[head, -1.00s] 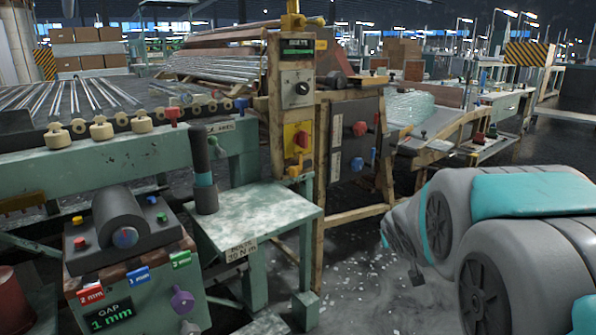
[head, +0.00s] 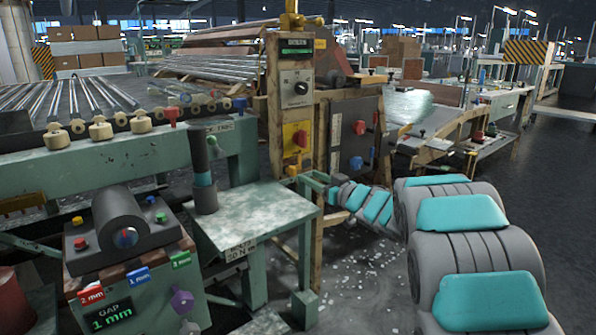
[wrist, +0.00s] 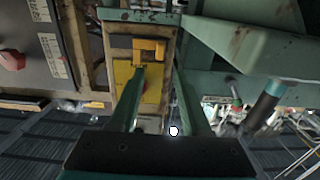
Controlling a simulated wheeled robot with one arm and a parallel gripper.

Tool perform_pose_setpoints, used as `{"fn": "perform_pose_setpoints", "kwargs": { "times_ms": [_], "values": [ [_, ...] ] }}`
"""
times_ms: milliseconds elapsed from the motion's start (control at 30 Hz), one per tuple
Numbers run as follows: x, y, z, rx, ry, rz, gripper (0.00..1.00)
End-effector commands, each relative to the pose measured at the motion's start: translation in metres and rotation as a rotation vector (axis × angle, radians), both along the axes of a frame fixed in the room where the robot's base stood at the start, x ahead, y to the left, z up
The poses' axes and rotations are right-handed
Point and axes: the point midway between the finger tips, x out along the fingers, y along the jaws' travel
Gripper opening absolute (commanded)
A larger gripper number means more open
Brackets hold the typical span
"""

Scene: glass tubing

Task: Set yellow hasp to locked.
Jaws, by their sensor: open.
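The yellow hasp (head: 292,170) is on the wooden post, just below a yellow switch plate (head: 295,135) with a red knob (head: 300,138). In the wrist view, which is upside down, the orange-yellow hasp (wrist: 149,50) sits above the yellow plate (wrist: 124,76). My gripper (head: 309,178) is at the post, just right of the hasp in the head view. In the wrist view, my gripper (wrist: 160,72) is open and empty. Its left finger overlaps the plate and partly hides it; its right finger lies past the post's edge. Contact with the hasp cannot be told.
A green table (head: 255,215) stands left of the post, with a dark cylinder (head: 204,180) at its corner. A grey panel (head: 357,135) with red and blue knobs is right of the post. A dial (head: 301,88) sits higher on the post. The floor at right is open.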

Motion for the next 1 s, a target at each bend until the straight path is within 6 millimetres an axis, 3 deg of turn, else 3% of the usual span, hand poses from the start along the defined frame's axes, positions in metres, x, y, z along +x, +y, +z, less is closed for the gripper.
{"fn": "perform_pose_setpoints", "kwargs": {
  "times_ms": [433,800,1000],
  "values": [
    [0.049,0.036,0.0,-0.001,0.0,-0.002,0.47],
    [0.056,0.041,0.001,-0.001,-0.001,-0.003,0.47],
    [0.056,0.04,0.0,-0.001,-0.001,-0.003,0.25]
  ]
}}
